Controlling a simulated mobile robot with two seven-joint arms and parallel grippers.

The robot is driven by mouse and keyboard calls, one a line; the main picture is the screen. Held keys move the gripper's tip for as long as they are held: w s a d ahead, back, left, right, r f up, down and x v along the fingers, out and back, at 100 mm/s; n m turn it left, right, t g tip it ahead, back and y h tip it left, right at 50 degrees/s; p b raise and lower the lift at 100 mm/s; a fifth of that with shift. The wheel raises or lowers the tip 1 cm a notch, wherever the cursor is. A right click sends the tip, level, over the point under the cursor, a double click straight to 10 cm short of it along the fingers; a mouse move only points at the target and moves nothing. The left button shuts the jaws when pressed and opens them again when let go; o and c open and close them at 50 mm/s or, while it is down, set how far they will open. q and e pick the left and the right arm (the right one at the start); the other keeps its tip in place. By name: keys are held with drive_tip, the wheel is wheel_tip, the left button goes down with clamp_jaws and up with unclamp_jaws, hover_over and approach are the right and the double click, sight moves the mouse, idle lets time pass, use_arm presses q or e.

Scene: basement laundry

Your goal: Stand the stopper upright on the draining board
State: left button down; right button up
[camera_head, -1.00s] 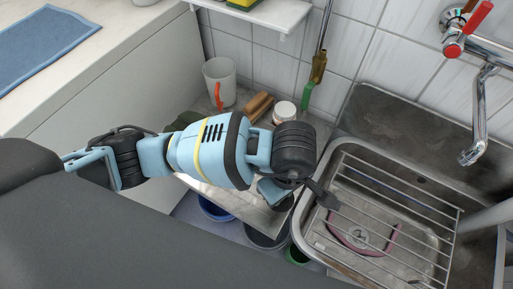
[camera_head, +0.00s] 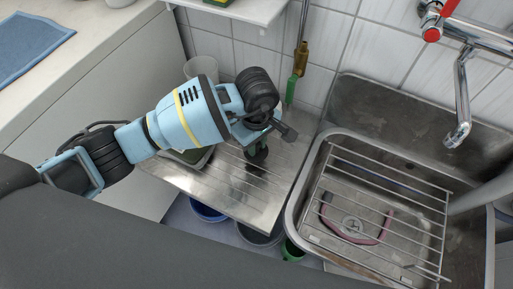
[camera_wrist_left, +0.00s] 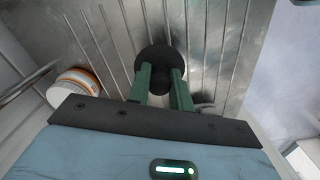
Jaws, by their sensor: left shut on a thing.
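The stopper (camera_wrist_left: 153,57) is black, with a round disc and a narrower knob. In the left wrist view my left gripper (camera_wrist_left: 161,88) has its green fingers shut on the knob, with the disc on the far side, toward the board. In the head view the stopper (camera_head: 257,156) is a small dark shape below my left gripper (camera_head: 259,142), over the ribbed steel draining board (camera_head: 226,193). I cannot tell whether the disc touches the board. My right gripper is not in view.
A white jar with an orange band (camera_wrist_left: 75,88) stands left of the gripper in the wrist view. A translucent cup (camera_head: 201,68) stands behind my arm. The sink with its wire rack (camera_head: 383,205) lies right of the board. The board's front part is clear.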

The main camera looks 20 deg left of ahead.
sight(257, 151)
use_arm(q)
drive_tip(key=shift+f, duration=1.4)
drive_tip(key=shift+f, duration=0.2)
drive_tip(key=c, duration=1.3)
unclamp_jaws()
drive_tip(key=shift+o, duration=0.2)
drive_tip(key=shift+r, duration=0.15)
wheel_tip(257, 151, up, 12)
drive_tip(key=shift+r+p, duration=0.1)
drive_tip(key=shift+p, duration=0.4)
